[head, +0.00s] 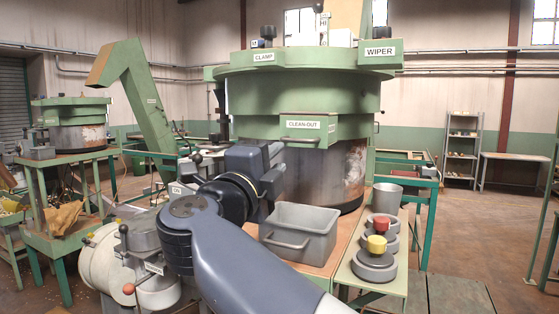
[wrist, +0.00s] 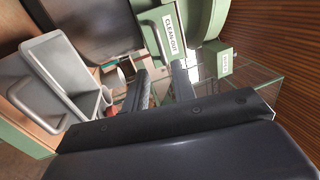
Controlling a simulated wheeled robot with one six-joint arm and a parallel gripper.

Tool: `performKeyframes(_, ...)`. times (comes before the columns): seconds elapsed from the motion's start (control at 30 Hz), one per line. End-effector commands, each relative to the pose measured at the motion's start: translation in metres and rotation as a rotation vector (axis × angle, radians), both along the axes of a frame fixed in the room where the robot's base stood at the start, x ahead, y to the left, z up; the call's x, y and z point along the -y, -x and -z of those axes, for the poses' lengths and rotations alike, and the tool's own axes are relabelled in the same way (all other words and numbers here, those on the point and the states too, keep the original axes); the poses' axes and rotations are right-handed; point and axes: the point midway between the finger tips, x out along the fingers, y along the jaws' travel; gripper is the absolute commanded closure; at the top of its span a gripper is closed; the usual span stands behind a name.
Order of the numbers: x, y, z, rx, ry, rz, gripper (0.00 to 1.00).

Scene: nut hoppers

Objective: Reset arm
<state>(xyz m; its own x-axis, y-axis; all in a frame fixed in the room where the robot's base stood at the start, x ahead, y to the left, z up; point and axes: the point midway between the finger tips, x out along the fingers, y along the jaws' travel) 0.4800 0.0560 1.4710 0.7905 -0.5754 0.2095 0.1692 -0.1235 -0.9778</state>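My arm (head: 225,240) reaches up from the bottom of the head view and bends at mid-height. My gripper (wrist: 160,82) shows two dark fingers in the wrist view, spread apart with nothing visible between them. The fingers point toward the hopper's CLEAN-OUT door (head: 305,126). The door's grey bar handle (wrist: 156,38) lies just beyond the fingertips in the wrist view, and I see no contact.
A grey bin (head: 299,230) stands on the bench below the hopper. To its right are a grey cup (head: 387,197) and round grey pieces with a red knob (head: 382,223) and a yellow knob (head: 376,244). A valve body (head: 150,280) stands left of my arm.

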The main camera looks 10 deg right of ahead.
Motion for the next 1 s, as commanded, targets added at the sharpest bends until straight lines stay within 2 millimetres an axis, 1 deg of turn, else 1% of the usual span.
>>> performKeyframes(0.3,0.0,0.0,0.0,0.0,0.0,0.0,0.74)
performKeyframes(0.47,0.004,-0.006,-0.003,0.0,0.0,0.0,0.74)
performKeyframes(0.67,0.021,-0.028,-0.01,-0.001,0.002,0.005,0.74)
performKeyframes(1.0,0.055,-0.076,-0.022,-0.001,0.001,0.002,0.74)
